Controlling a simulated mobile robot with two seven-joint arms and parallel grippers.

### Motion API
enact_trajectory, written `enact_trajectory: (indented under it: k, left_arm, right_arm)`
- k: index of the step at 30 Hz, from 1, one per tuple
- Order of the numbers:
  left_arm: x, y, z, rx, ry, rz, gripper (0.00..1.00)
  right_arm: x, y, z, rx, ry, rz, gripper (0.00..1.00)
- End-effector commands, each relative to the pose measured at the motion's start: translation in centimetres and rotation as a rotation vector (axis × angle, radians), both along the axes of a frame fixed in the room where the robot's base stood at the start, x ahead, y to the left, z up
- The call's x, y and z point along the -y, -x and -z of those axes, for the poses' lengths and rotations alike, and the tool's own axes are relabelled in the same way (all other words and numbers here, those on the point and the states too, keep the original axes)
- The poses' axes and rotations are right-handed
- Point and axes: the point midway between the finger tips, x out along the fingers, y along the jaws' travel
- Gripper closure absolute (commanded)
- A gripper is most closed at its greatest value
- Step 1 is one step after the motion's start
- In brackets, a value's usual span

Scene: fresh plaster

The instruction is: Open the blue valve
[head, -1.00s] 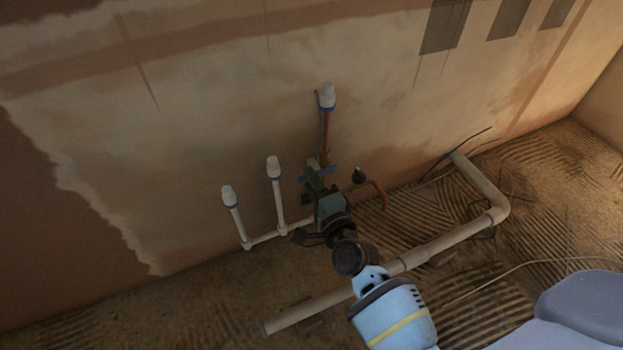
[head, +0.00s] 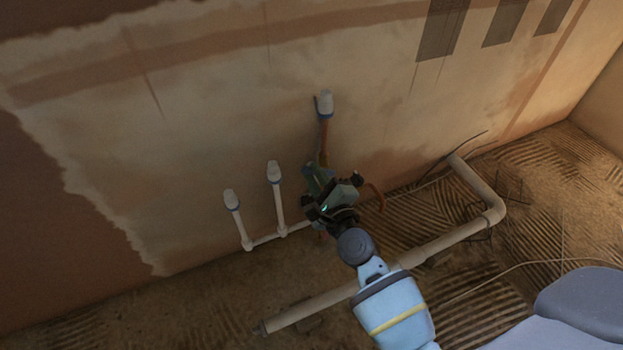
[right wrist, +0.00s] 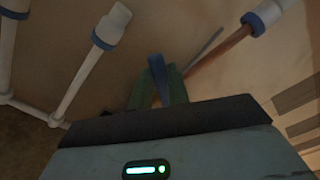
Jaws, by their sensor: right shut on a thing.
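The blue valve's handle (right wrist: 157,72) shows in the right wrist view as a narrow blue bar between the green fingers of my right gripper (right wrist: 157,88). The fingers are shut on it. In the head view my right gripper (head: 317,176) is at the lower part of the copper pipe (head: 324,140) by the wall, and it hides the handle and most of the valve body. The copper pipe also shows in the right wrist view (right wrist: 218,56), running up to a white cap with a blue ring. My left gripper is not in view.
Two white capped pipes (head: 276,195) stand left of my gripper, joined by a low white pipe. A thick grey pipe (head: 450,235) crosses the floor in front of the wall. Thin cables lie at the right. The plaster wall (head: 200,110) is close behind the pipes.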

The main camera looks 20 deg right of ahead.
Motion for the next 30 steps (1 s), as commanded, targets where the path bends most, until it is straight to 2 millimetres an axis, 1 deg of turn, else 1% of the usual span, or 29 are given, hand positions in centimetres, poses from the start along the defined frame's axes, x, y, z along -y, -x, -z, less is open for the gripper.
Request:
enact_trajectory:
  k: [1, 3, 11, 14, 17, 21, 24, 27, 30]
  left_arm:
    - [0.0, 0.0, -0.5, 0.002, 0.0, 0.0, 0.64]
    - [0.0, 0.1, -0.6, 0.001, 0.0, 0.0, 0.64]
    - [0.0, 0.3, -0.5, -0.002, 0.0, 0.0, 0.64]
    - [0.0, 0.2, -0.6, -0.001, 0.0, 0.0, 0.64]
    - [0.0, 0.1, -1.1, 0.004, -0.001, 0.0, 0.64]
    - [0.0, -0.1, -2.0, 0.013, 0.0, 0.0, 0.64]
    - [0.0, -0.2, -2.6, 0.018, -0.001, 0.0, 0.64]
    - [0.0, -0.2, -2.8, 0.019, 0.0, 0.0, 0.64]
    - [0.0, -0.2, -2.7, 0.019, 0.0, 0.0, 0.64]
  right_arm:
    - [0.4, 0.0, -0.6, -0.001, -0.06, 0.007, 0.99]
    - [0.5, 0.0, -0.7, -0.004, -0.115, 0.006, 0.99]
    - [0.5, 0.0, -0.6, -0.005, -0.134, 0.006, 0.99]
    - [0.8, 0.0, -0.9, -0.007, -0.186, 0.007, 0.99]
    - [1.7, 0.0, -1.4, -0.012, -0.349, 0.008, 0.99]
    - [3.1, 0.0, -2.3, -0.022, -0.626, 0.009, 0.99]
    - [3.8, 0.0, -2.6, -0.028, -0.764, 0.009, 0.99]
    - [4.1, 0.0, -2.6, -0.031, -0.826, 0.008, 0.99]
    - [4.1, 0.0, -2.5, -0.031, -0.832, 0.008, 0.99]
